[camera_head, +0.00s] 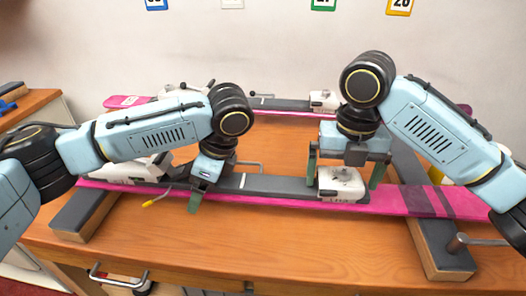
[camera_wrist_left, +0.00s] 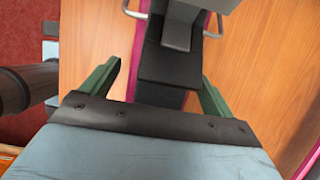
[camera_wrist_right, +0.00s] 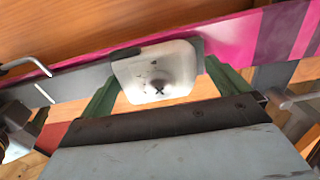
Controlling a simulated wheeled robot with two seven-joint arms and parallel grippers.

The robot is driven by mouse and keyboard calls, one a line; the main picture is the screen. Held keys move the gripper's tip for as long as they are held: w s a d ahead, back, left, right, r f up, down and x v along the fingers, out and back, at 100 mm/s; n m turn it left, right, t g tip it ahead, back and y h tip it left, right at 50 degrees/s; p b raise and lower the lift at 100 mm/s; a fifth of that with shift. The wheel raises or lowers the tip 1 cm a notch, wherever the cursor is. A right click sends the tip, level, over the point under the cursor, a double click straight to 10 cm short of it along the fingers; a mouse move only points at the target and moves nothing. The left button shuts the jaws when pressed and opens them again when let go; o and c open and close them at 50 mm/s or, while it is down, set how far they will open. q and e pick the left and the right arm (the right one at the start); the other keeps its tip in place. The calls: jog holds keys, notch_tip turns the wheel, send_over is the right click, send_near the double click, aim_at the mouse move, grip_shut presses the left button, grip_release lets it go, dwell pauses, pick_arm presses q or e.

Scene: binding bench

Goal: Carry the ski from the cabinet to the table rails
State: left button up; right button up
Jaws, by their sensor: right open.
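A pink ski (camera_head: 400,202) with a dark binding plate and white binding parts lies across the two dark-topped table rails, the left one (camera_head: 84,212) and the right one (camera_head: 443,243). My left gripper (camera_head: 211,184) is open over the ski's left middle; in the left wrist view the dark plate (camera_wrist_left: 168,72) lies between its spread green fingers. My right gripper (camera_head: 343,172) is open, its fingers on either side of a white binding piece (camera_head: 343,183). That piece also shows in the right wrist view (camera_wrist_right: 157,72). Whether the fingers touch anything, I cannot tell.
A second pink ski (camera_head: 128,101) with similar bindings lies further back, partly behind my arms. The wooden tabletop (camera_head: 275,225) is bare in front of the near ski. A metal handle (camera_head: 112,276) is on the bench front. A clamp bar (camera_head: 480,241) sticks out at the right rail.

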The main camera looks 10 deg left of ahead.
pick_arm(q)
jog(key=shift+r, duration=0.1)
jog(key=v, duration=1.1)
jog(key=shift+d+r, duration=0.15)
jog(key=shift+r, duration=0.2)
pick_arm(e)
notch_tip(320, 180, up, 12)
jog(key=shift+s+f, duration=0.1)
